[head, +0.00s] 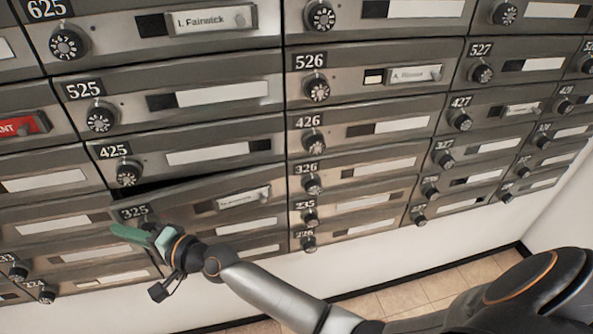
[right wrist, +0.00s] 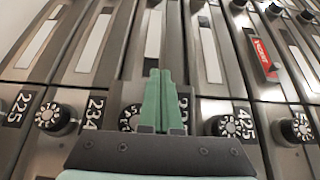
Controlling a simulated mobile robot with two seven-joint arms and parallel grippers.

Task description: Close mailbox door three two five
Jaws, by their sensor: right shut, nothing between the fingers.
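Mailbox door 325 (head: 180,199) is in the lower left middle of the head view. It stands slightly ajar, tilted out at its top, with a dark gap along its upper edge below door 425 (head: 205,140). My right gripper (head: 130,235) is shut and empty, in front of the left end of door 325, and hides part of its dial. In the right wrist view, the green fingers (right wrist: 160,88) are together over the door's number plate (right wrist: 184,104), partly covering it. I cannot tell whether they touch the door. My left gripper is out of view.
Rows of grey mailbox doors with dials fill the wall around. Dial 425 (head: 128,172) sticks out just above door 325. A red nameplate (head: 22,125) is at the left. The tiled floor (head: 400,296) is free at lower right, beside a white wall (head: 565,200).

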